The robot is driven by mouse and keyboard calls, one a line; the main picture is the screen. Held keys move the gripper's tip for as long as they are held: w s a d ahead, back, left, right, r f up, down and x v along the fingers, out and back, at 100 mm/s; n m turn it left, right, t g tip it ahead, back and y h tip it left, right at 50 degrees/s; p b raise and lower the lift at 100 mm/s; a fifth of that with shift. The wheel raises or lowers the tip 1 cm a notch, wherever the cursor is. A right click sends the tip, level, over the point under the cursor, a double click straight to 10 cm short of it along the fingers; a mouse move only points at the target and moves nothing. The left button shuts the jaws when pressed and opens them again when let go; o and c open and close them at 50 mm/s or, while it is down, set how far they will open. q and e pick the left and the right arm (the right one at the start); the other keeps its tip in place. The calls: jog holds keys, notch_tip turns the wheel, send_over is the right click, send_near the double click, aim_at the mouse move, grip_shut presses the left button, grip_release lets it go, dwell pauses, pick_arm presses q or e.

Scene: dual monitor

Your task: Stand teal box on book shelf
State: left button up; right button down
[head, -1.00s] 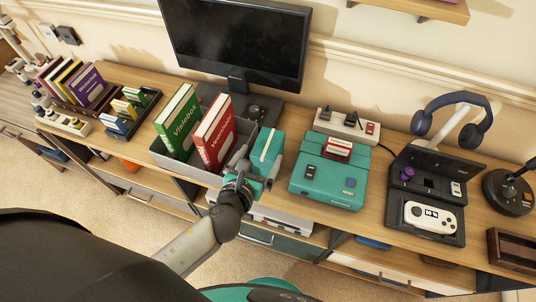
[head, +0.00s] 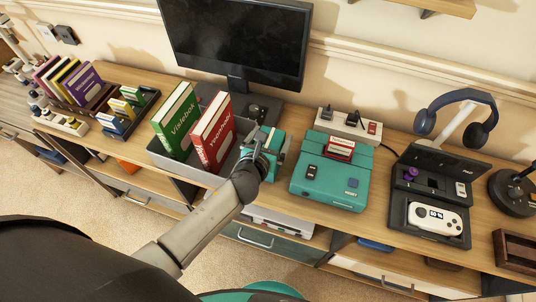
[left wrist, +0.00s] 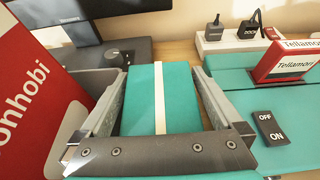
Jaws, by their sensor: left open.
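The teal box (head: 276,141) with a cream stripe stands on the desk, right of a grey open bin (head: 228,163). My left gripper (head: 265,147) is at the box and partly hides it in the head view. In the left wrist view my left gripper (left wrist: 162,80) is open, with its fingers on either side of the teal box (left wrist: 142,100). I cannot tell whether they touch it. The grey bin holds a green book (head: 176,121) and a red book (head: 213,133). A dark book rack (head: 103,101) with several upright books stands at the far left. My right gripper is not in view.
A teal console (head: 331,181) with a red cartridge sits close right of the box. A monitor (head: 235,40) stands behind. A power strip (head: 348,124), a headphone stand (head: 459,124) and a black case with a white handheld (head: 435,219) are further right.

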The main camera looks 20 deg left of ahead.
pick_arm(q)
jog(key=c, duration=1.3)
jog(key=shift+c, duration=1)
jog(key=shift+r, duration=0.15)
